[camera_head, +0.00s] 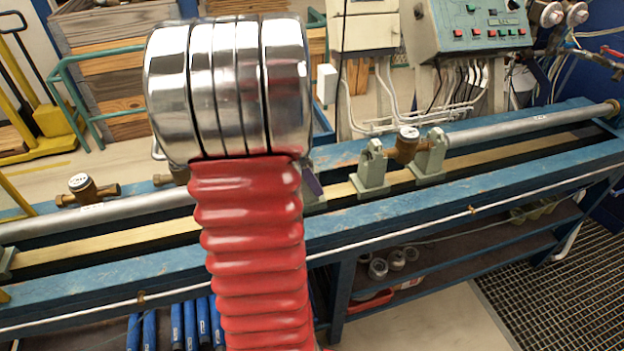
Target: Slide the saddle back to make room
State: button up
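Two grey-green saddles stand upright on the bench rail right of centre: a left one (371,170) and a right one (430,157). A brass meter (407,146) sits between their upper ends. The right saddle is close to the end of a long grey pipe (530,123). Part of another grey-green piece (314,200) shows just right of my arm, with a small dark purple part above it; I cannot tell what this is. My red ribbed arm with its shiny metal rings fills the centre and hides the bench behind it. My gripper is not visible.
The blue bench (400,218) runs across the view. A second brass meter (82,187) sits at the left, above another grey pipe (100,217). A control box (468,30) with coloured buttons stands behind. The rail between the left saddle and my arm looks mostly bare.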

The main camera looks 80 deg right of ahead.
grip_shut()
jog(key=shift+a, duration=0.1)
jog(key=shift+w+a, duration=0.35)
jog(key=shift+w, duration=0.35)
jog(key=o, duration=0.7)
grip_release()
jog(key=shift+c, duration=0.2)
jog(key=v, duration=1.3)
jog(key=shift+w+a+r, duration=0.1)
jog(key=shift+w+r, duration=0.05)
jog(key=shift+r, duration=0.1)
